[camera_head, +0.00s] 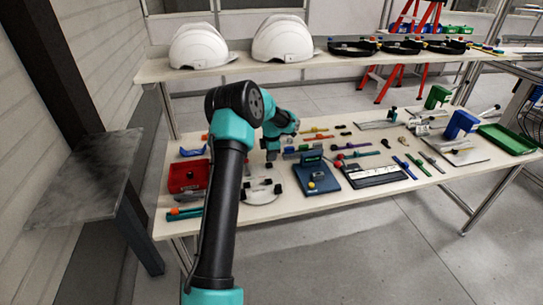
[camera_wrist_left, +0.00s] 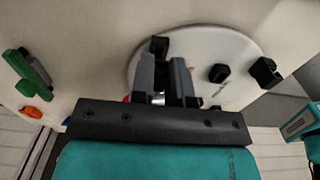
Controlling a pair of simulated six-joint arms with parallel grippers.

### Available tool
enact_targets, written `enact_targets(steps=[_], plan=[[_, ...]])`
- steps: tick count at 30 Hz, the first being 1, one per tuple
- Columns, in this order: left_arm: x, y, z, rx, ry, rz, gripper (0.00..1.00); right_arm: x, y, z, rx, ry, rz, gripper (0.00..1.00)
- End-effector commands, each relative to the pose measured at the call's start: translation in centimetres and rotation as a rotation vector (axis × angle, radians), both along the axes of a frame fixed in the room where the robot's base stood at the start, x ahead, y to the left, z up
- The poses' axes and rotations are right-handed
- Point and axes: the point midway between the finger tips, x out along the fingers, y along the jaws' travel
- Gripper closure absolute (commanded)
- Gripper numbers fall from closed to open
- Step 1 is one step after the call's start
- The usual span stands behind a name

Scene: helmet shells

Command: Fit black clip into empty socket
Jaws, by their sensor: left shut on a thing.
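A white round helmet shell (camera_head: 258,197) lies on the front table, with small black pieces on it. In the left wrist view the shell (camera_wrist_left: 200,48) fills the middle. My left gripper (camera_head: 271,153) is over its far side, pointing down. In the left wrist view the gripper (camera_wrist_left: 161,70) is shut on a small black clip (camera_wrist_left: 159,45), which shows at the fingertips. Two more black pieces show at the right of the shell: one on it (camera_wrist_left: 218,73) and one at its rim (camera_wrist_left: 265,72). The fingers hide part of the shell, and I cannot tell whether the clip touches it. My right gripper is out of view.
A red bin (camera_head: 188,177) stands left of the shell and a blue block fixture (camera_head: 316,177) right of it. Several small coloured parts and tools lie farther right. White helmets (camera_head: 283,40) stand on the back shelf. A green tray (camera_head: 508,139) is at the far right.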

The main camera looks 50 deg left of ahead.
Motion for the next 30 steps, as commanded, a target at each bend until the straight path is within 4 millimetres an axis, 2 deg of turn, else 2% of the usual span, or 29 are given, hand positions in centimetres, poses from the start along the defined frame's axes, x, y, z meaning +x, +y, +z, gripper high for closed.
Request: enact_targets(steps=[17,30], plan=[[0.0,0.0,-0.03,0.0,0.0,0.0,1.0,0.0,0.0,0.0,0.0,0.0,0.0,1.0],[0.01,0.01,-0.81,0.0,0.0,0.0,1.0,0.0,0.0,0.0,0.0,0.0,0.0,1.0]])
